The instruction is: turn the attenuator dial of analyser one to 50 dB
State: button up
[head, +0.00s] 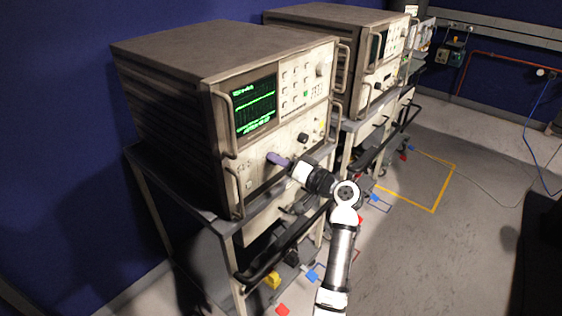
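The nearer analyser (218,105) is a large brown-grey box with a lit green screen (255,106) and a pale front panel; I cannot read which number it bears. My gripper (277,158) reaches the lower left part of this panel from the right. Its purple-grey tip is at or very near the panel. Whether the fingers are open or shut on a dial cannot be seen at this size. The dial there, if any, is hidden by the tip, and no dB marks are readable. A dark knob (302,138) shows up and right of the tip.
Metal handles (224,125) stick out at the panel's edges. The analyser stands on a grey cart (190,210). A second analyser (372,50) stands behind to the right. The floor (440,235) to the right is mostly open, with yellow tape and cables.

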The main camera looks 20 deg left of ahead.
jog(key=shift+o, duration=0.7)
jog(key=b+v, duration=0.3)
jog(key=v, duration=1.1)
jog(key=shift+b, duration=0.3)
jog(key=shift+a, duration=0.1)
